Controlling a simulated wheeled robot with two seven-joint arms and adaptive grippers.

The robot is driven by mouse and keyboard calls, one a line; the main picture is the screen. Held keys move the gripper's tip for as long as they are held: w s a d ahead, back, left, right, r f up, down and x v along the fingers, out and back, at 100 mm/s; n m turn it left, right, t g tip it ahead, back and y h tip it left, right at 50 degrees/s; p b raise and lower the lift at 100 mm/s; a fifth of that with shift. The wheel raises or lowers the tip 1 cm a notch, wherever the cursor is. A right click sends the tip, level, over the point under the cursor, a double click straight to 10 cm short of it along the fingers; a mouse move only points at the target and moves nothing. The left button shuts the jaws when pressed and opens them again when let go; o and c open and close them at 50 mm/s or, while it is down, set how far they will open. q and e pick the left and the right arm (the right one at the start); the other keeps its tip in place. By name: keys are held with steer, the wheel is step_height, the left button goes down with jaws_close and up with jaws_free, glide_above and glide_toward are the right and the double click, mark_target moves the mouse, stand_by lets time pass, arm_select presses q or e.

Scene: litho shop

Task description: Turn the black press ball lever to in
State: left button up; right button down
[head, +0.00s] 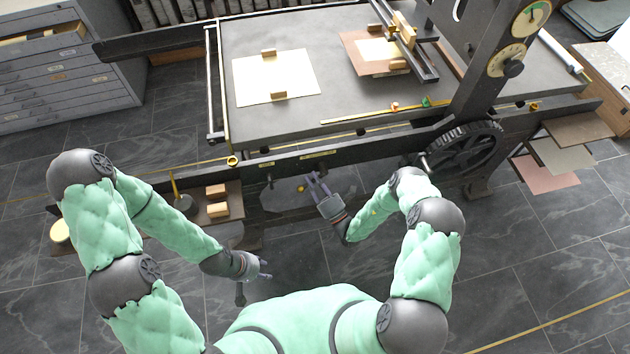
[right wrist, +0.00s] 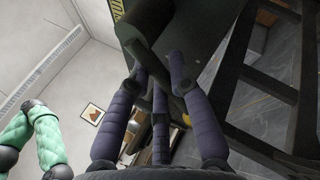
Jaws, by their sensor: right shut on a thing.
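My right gripper (head: 313,180) is at the front side of the press (head: 375,150), below its bed. In the right wrist view, its purple fingers (right wrist: 158,70) are closed around a dark bar, which looks like the black ball lever (right wrist: 148,57). The fingers and the arm hide much of the lever. I cannot make out its ball or any in or out marking. In the head view the lever is too small and dark to tell from the press frame. My left gripper (head: 258,278) hangs empty over the floor, its fingers apart, away from the press.
The press bed (head: 280,40) carries a cream sheet (head: 275,78) with wooden blocks. A spoked black wheel (head: 463,150) stands right of my right arm. A small shelf with wooden blocks (head: 217,209) is at the left. The tiled floor in front is mostly free.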

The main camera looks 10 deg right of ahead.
stand_by(0.5)
steer(key=c, duration=1.1)
jaws_free()
steer(key=v, duration=1.2)
